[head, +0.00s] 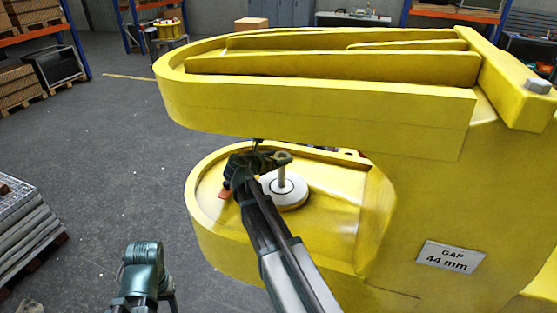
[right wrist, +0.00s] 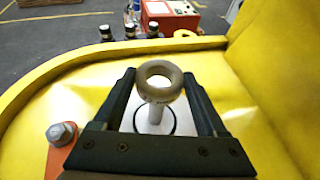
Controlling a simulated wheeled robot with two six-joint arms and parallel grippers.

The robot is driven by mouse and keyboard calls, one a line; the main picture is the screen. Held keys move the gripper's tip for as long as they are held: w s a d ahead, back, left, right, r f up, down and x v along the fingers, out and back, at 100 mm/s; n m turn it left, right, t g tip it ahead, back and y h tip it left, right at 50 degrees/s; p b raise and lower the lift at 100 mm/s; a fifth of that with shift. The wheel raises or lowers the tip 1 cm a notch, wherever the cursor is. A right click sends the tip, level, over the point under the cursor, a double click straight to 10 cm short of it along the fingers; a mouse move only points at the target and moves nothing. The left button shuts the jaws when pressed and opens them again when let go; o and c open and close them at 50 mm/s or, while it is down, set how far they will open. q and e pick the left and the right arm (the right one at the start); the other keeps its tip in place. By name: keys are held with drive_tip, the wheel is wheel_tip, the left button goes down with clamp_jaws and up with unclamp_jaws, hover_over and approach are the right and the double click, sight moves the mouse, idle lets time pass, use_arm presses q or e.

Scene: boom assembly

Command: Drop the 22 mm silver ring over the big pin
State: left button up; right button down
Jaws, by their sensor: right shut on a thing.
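My right gripper (head: 268,158) reaches into the gap between the two yellow boom plates. It is shut on a thick beige-grey ring (right wrist: 160,82), which sits between the fingertips (right wrist: 160,78) in the right wrist view. The ring also shows in the head view (head: 284,157). The big pin (right wrist: 155,113) is pale and upright, directly below the ring in both views; it also shows in the head view (head: 282,177). The pin stands on a round white disc (head: 291,198).
The upper yellow plate (head: 320,106) hangs over my right gripper, leaving a narrow gap above the lower plate (head: 215,240). An orange piece with a bolt (right wrist: 62,134) lies beside the gripper. Dark-topped items (right wrist: 105,32) and a red box (right wrist: 170,15) stand beyond the rim.

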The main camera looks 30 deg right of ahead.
drive_tip(key=shift+f+b, duration=1.5)
drive_tip(key=shift+f, duration=0.15)
unclamp_jaws()
drive_tip(key=p+v, duration=0.5)
drive_tip(key=v, duration=0.9)
drive_tip(key=shift+w, duration=0.1)
